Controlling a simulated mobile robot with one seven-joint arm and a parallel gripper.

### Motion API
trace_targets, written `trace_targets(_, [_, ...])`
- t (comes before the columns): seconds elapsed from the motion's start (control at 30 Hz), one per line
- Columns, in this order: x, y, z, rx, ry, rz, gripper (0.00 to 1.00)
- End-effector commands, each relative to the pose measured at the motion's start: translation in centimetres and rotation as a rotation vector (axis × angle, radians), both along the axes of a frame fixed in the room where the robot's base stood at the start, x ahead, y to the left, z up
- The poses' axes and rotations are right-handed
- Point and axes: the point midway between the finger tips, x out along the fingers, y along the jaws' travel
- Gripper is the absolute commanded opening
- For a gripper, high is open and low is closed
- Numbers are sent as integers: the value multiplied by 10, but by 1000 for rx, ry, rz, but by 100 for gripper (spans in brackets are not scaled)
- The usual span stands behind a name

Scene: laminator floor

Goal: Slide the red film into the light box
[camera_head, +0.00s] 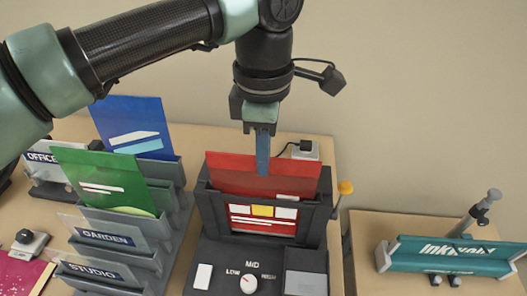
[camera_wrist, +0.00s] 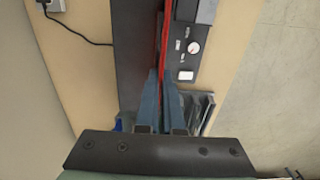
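The red film (camera_head: 225,177) stands upright in the slot of the dark light box (camera_head: 318,228). Its upper part rises above the box, and its lower part, with white and yellow panels, shows in the front window. My gripper (camera_head: 263,170) points down at the middle of the film's top edge, one blue finger in front of it. In the wrist view the film (camera_wrist: 164,40) is a thin red strip between my two close fingers (camera_wrist: 161,75). The gripper looks shut on it. The far finger is hidden in the head view.
A grey rack on the left holds a blue film (camera_head: 130,120), a green film (camera_head: 100,178) and clear GARDEN and STUDIO sheets. The light box has a LOW-MID-HIGH knob (camera_head: 248,284). A teal Inkvolx machine (camera_head: 450,258) stands on the right table, across a gap.

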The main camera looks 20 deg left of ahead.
Motion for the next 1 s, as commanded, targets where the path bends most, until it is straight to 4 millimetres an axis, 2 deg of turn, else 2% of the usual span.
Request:
trace_targets(0.23, [0, 0, -20, 0, 1, 0, 0])
trace_targets(0.53, [0, 0, -20, 0, 0, 0, 0])
trace_targets(0.6, [0, 0, -20, 0, 0, 0, 15])
trace_targets(0.73, [0, 0, -20, 0, 0, 0, 38])
trace_targets(1.0, [0, 0, -20, 0, 0, 0, 39])
